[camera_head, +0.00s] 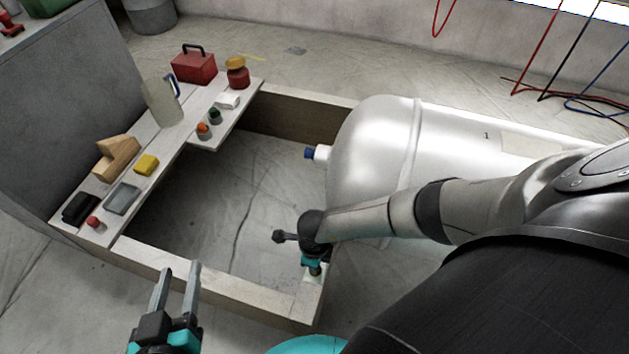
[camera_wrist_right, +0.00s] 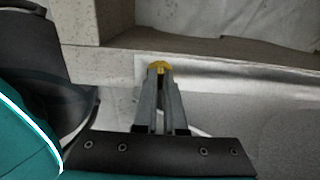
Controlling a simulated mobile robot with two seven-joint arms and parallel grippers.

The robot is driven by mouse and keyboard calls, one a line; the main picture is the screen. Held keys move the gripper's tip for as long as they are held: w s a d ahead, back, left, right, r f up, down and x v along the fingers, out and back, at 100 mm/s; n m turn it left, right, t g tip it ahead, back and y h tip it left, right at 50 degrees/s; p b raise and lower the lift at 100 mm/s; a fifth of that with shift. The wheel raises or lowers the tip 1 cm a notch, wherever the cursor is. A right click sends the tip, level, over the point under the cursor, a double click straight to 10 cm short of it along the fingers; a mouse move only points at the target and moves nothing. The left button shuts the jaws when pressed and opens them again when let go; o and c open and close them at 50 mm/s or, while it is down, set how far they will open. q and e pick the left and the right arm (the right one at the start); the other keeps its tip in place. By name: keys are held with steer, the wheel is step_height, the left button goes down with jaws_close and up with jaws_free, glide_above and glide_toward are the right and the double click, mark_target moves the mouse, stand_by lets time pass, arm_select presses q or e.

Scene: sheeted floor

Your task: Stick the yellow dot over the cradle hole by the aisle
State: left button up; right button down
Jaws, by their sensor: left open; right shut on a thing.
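The yellow dot (camera_wrist_right: 159,66) shows at the tips of my right gripper (camera_wrist_right: 160,76) in the right wrist view. That gripper is shut on it, close over the cradle's pale edge. In the head view my right gripper (camera_head: 314,269) points down at the front right corner of the wooden cradle (camera_head: 262,298), beside a small pale patch there; the dot cannot be made out. The cradle hole is not visible, and I cannot tell whether the dot touches the wood. My left gripper (camera_head: 181,272) is open and empty in front of the cradle's front beam.
A large silver tank (camera_head: 375,135) lies at the right of the cradle. A plank shelf (camera_head: 185,150) at the left carries a red toolbox (camera_head: 194,66), a jug (camera_head: 161,102), a yellow block (camera_head: 146,165) and a grey tray (camera_head: 122,199). The sheeted floor inside the frame is clear.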

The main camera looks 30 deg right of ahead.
steer(key=c, duration=0.9)
jaws_free()
step_height(320, 180, up, 15)
steer(key=p, duration=1)
steer(key=shift+r, duration=0.15)
